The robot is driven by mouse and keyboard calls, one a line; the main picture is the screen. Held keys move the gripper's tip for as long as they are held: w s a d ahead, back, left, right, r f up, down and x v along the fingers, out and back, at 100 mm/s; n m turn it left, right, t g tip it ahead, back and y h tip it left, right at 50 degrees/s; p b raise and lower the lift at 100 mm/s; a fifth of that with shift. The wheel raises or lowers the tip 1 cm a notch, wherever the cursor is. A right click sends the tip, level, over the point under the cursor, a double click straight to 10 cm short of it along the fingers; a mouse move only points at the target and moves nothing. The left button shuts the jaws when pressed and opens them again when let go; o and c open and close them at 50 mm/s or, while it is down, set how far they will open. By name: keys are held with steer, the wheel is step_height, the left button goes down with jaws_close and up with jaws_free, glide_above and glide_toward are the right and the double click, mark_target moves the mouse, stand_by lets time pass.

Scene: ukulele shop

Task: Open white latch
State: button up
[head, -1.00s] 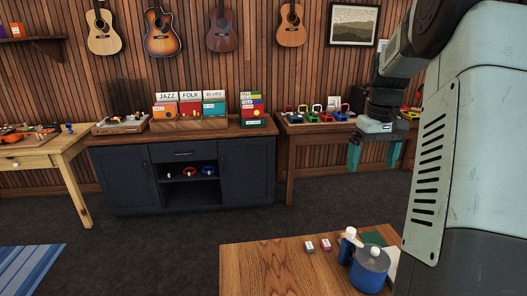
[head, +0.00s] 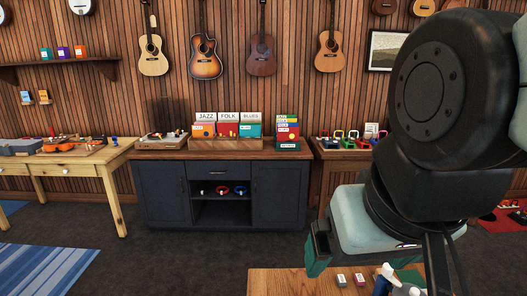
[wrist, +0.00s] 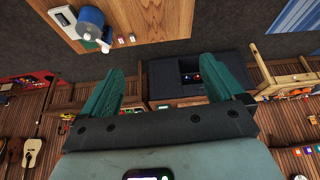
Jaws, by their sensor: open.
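I cannot make out a white latch for certain in either view. White parts show on the blue round item (wrist: 90,16) on the near wooden table, but I cannot tell whether one is a latch. A row of small coloured clip-like items (head: 350,136) is on the far right table, too small to tell apart. My gripper (wrist: 162,84) is open and empty, its teal fingers spread in the wrist view. In the head view my gripper (head: 318,255) hangs at the right, partly hidden by my arm, left of and above the near table's white-topped items.
The near wooden table (head: 265,284) holds two small boxes (head: 350,279). A dark cabinet (head: 220,173) with record bins (head: 228,130) stands at the back. A pale wooden workbench (head: 115,190) is at left. Dark floor between them is clear.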

steer(key=w+d+n, duration=0.1)
steer(key=w+d, duration=0.1)
steer(key=w+d+n+g+h, duration=0.1)
steer(key=w+d+n, duration=0.1)
steer(key=w+d+f+n+h, duration=0.1)
steer(key=w+d, duration=0.1)
steer(key=shift+w+d, duration=0.1)
steer(key=shift+w, duration=0.15)
steer(key=c, duration=0.7)
steer(key=shift+o, duration=0.2)
steer(key=n+g+h, duration=0.2)
steer(key=n, duration=1.8)
glide_above(387, 267)
steer(key=s+a, duration=0.2)
steer(key=a, duration=0.1)
step_height(387, 267, down, 22)
steer(key=x, duration=0.9)
steer(key=shift+w+f, duration=0.1)
steer(key=shift+f, duration=0.25)
steer(key=shift+c, duration=0.2)
jaws_close()
